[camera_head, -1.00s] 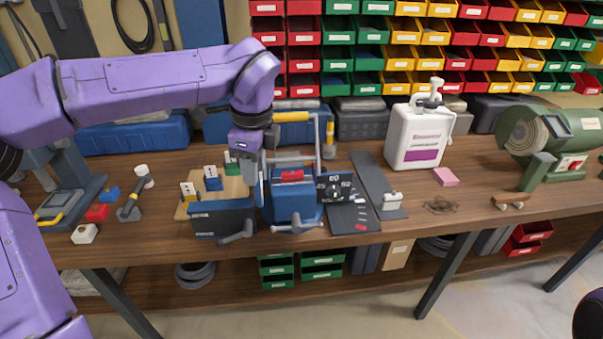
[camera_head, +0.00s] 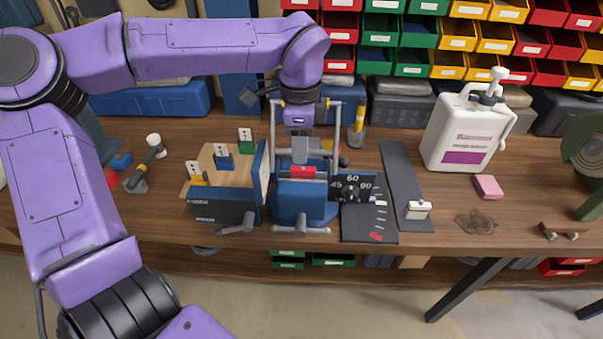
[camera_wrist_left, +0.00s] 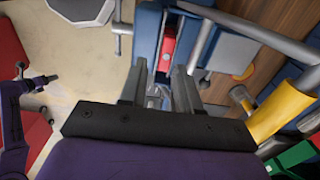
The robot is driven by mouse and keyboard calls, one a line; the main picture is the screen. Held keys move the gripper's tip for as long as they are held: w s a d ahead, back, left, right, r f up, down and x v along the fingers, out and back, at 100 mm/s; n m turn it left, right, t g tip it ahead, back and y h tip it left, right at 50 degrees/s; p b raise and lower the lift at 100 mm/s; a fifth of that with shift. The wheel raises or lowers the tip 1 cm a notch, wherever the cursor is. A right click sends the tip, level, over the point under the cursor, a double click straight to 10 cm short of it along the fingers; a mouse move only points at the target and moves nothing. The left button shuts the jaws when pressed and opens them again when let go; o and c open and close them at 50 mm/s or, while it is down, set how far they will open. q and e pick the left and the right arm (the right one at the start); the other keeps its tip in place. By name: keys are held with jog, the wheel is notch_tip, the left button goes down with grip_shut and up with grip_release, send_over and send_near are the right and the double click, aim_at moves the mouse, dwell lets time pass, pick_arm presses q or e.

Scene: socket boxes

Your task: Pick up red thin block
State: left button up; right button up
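The red thin block (camera_head: 303,172) lies on top of the blue vise-like device (camera_head: 300,205) at the middle of the bench. It also shows in the left wrist view (camera_wrist_left: 169,42), beyond the gap between the fingers. My left gripper (camera_head: 302,152) points down just behind the block in the head view. Its two grey fingers (camera_wrist_left: 159,84) are apart with nothing held between them. A purple arm part with dark tips (camera_wrist_left: 28,85) at the left edge of the left wrist view may be my right arm; its gripper state is unclear.
A metal frame with a yellow handle (camera_wrist_left: 280,115) stands close around my left gripper. A dark upright panel (camera_head: 222,207) and wooden board (camera_head: 213,160) stand left. An angle-marked plate (camera_head: 352,188) stands right. A white jug (camera_head: 465,135) and pink block (camera_head: 488,187) are farther right.

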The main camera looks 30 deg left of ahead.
aim_at(303, 168)
pick_arm(q)
jog(key=f, duration=0.1)
jog(key=w+f+p, duration=0.1)
jog(key=f, duration=0.3)
jog(key=shift+w+f, duration=0.1)
jog(key=shift+w, duration=0.3)
jog(key=shift+f, duration=0.3)
jog(key=shift+s+a+r, duration=0.1)
jog(key=shift+s+r, duration=0.05)
jog(key=shift+s, duration=0.25)
jog(key=shift+w, duration=0.15)
grip_shut()
